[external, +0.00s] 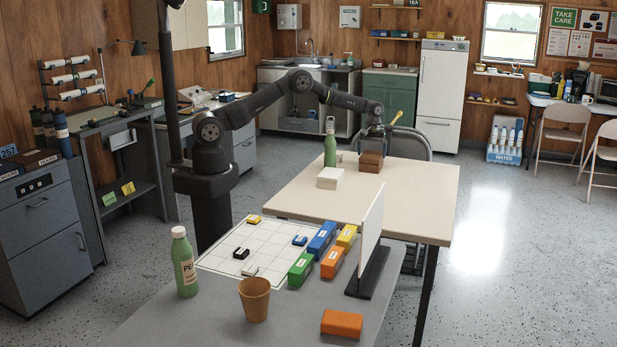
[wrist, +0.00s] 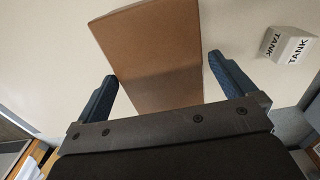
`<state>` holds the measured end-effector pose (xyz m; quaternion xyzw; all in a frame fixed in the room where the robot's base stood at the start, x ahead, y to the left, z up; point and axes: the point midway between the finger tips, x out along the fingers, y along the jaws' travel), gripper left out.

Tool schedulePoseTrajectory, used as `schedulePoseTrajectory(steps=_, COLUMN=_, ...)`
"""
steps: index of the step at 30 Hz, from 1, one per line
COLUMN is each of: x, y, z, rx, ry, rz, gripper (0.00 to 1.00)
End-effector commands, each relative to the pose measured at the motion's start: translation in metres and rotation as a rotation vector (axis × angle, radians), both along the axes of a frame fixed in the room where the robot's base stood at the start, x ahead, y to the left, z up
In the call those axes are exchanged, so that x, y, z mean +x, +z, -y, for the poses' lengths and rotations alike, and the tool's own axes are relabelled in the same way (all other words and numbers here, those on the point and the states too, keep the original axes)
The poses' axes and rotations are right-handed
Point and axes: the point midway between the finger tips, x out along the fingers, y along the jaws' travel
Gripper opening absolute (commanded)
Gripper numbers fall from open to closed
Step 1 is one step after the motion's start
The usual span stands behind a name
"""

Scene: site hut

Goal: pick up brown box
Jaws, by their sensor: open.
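The brown box (external: 371,162) stands on the far part of the cream table, near its back edge. In the wrist view the brown box (wrist: 155,60) fills the upper middle, tilted a little in the picture. My gripper (external: 374,137) is right above or at the box in the external view. In the wrist view my gripper (wrist: 165,80) is open, with one blue-padded finger on each side of the box. A gap shows at the left finger; the right finger is close to the box's side, and I cannot tell if it touches.
A white box (external: 330,179) and a green bottle (external: 330,148) stand left of the brown box. A white block marked TANK (wrist: 287,46) shows in the wrist view. A white upright panel (external: 370,228) stands nearer, beside several coloured blocks. The cream table's right side (external: 420,200) is clear.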

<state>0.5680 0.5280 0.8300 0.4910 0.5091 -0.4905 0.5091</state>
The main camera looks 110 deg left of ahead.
Motion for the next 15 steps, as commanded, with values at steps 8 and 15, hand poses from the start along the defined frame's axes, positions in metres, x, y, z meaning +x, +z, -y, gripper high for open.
schedulePoseTrajectory(steps=8, x=0.001, y=-0.040, z=-0.001, rx=-0.001, ry=-0.001, rz=0.000, gripper=1.00)
schedulePoseTrajectory(steps=15, x=0.002, y=-0.042, z=-0.002, rx=0.000, ry=-0.001, rz=0.001, gripper=1.00)
